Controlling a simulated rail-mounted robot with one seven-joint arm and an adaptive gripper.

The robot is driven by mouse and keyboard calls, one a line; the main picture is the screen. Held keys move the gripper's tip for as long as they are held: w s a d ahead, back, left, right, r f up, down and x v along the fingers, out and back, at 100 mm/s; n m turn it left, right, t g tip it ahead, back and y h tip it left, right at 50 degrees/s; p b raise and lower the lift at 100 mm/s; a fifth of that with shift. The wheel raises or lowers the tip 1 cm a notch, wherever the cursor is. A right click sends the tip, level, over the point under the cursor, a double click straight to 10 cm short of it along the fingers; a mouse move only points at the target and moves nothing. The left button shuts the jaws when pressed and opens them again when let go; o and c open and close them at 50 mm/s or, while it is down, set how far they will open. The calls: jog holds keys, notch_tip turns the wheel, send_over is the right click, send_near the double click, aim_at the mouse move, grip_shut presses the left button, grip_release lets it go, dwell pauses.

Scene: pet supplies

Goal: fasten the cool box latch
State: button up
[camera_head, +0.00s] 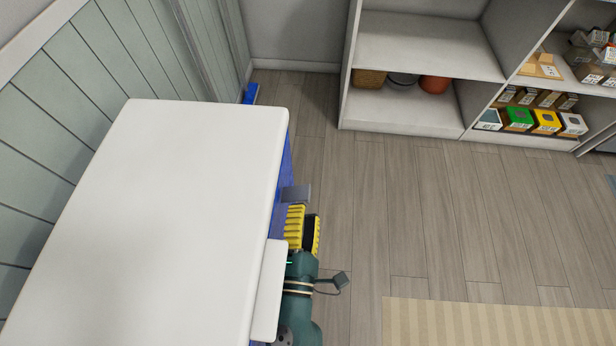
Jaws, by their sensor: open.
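The cool box has a large white lid (150,220) over a blue body (286,165), which shows as a narrow strip along its right side. The lid looks down on the box. A white flat piece (266,300), possibly the latch, sticks out from the lid's right edge near the front. My gripper (301,215), with yellow ribbed and dark parts, is at the box's right side, just beyond that piece. It is open. A grey plate (297,193) shows at its far end, close to the blue side. Whether the gripper touches the box cannot be told. The lower side is hidden.
A green panelled wall (60,130) runs along the box's left. A white shelf unit (425,45) with boxes and bowls stands at the back right. A striped beige rug (500,322) lies at the lower right. The wooden floor (420,210) right of my gripper is clear.

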aim_at(308, 186)
jog(key=w, duration=0.8)
jog(key=shift+d, duration=0.35)
jog(key=shift+f, duration=0.1)
jog(key=shift+c, duration=0.4)
grip_shut()
jog(key=shift+w, duration=0.1)
